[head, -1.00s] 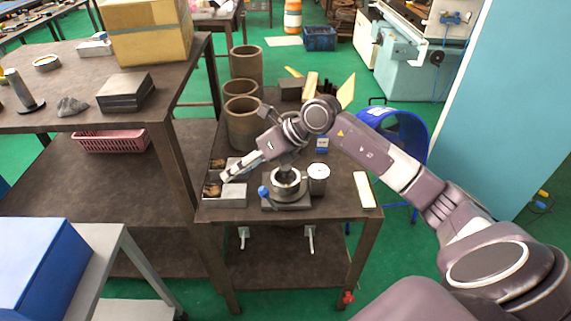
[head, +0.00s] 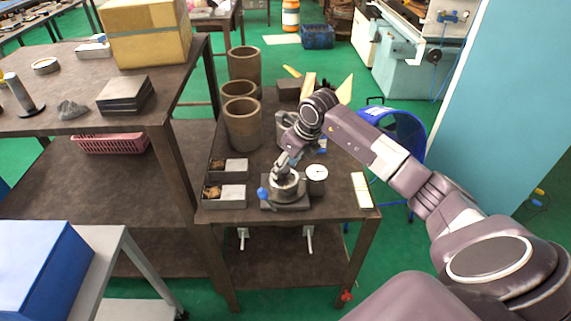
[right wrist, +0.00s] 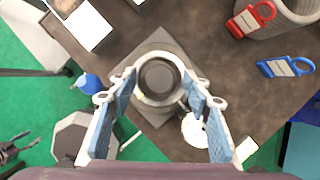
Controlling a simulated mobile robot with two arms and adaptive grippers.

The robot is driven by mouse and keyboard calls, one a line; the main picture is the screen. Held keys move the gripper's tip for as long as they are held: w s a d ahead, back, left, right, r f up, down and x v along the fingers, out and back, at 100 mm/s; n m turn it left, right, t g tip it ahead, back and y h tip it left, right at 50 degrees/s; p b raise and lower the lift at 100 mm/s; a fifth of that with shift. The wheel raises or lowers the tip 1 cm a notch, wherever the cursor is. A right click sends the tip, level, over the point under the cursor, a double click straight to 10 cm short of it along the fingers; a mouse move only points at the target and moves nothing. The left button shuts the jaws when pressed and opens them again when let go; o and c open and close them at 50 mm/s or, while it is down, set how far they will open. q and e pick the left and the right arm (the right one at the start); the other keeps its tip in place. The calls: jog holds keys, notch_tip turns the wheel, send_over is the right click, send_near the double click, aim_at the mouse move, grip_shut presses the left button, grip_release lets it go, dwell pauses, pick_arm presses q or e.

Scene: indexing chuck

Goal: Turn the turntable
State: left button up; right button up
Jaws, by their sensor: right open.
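The turntable (head: 285,188) is a round grey chuck on a square plate near the front edge of the dark workbench. A blue ball knob (head: 263,193) sticks out at its left. In the right wrist view the turntable (right wrist: 160,77) shows as a ring with a dark centre. My right gripper (head: 281,166) is above it, pointing down. In the right wrist view its open fingers (right wrist: 160,98) stand on either side of the ring; I cannot tell whether they touch it. A dark claw-like shape at lower left of that view may be my left gripper, too small to judge.
A white-faced round dial (head: 316,173) stands close to the right of the turntable. Two trays with blocks (head: 233,192) lie to the left. Brown cylinders (head: 243,125) stand behind. A pale block (head: 361,190) lies near the right edge. Red (right wrist: 250,20) and blue (right wrist: 287,68) tags lie on the bench.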

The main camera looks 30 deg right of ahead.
jog(key=shift+f, duration=0.15)
jog(key=c, duration=1.1)
